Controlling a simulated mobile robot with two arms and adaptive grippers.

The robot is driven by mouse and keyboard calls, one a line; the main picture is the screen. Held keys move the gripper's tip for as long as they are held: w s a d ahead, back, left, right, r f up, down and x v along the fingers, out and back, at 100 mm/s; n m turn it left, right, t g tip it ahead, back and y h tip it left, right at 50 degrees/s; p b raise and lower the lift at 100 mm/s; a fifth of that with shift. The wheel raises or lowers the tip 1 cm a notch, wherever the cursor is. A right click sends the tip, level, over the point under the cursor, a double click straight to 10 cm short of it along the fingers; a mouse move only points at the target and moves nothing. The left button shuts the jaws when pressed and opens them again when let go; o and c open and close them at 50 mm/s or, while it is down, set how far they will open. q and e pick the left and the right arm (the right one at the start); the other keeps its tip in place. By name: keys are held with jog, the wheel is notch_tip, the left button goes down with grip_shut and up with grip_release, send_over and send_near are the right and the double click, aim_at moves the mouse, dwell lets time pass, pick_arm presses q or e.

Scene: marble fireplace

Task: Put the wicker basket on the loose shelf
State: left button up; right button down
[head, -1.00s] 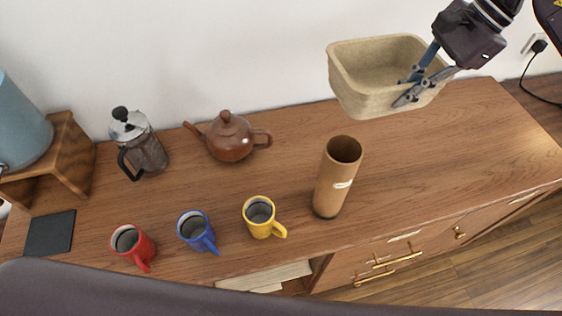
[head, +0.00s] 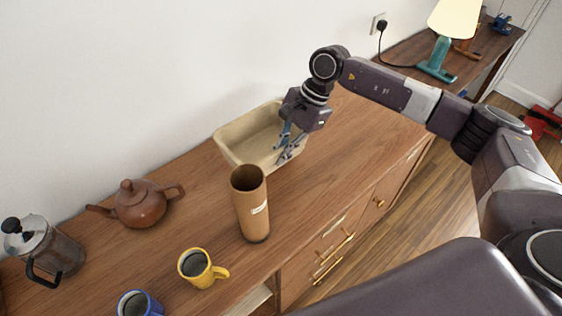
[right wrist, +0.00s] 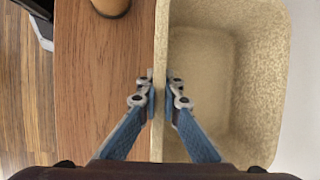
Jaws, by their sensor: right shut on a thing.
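The wicker basket (head: 245,138) is a pale beige, open, empty tub over the back of the wooden sideboard, behind the bamboo vase. I cannot tell whether its bottom touches the top. My right gripper (head: 284,150) is shut on the basket's rim wall. In the right wrist view, the fingers (right wrist: 160,95) pinch the left wall of the basket (right wrist: 225,85), one finger on each side. My left gripper is not in view. I cannot make out a loose shelf in the current views.
A bamboo vase (head: 252,205) stands close in front of the basket. A brown teapot (head: 140,205), a coffee press (head: 52,255), a yellow mug (head: 195,268) and a blue mug (head: 138,305) stand left. The sideboard (head: 340,150) is clear to the right.

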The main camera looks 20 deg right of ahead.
notch_tip(320, 180, down, 4)
jog(key=shift+r+p, duration=0.15)
jog(key=shift+p, duration=0.35)
jog(key=shift+f, duration=0.35)
jog(key=shift+f+b, duration=0.15)
jog(key=shift+b, duration=0.15)
jog(key=c, duration=2.1)
grip_release()
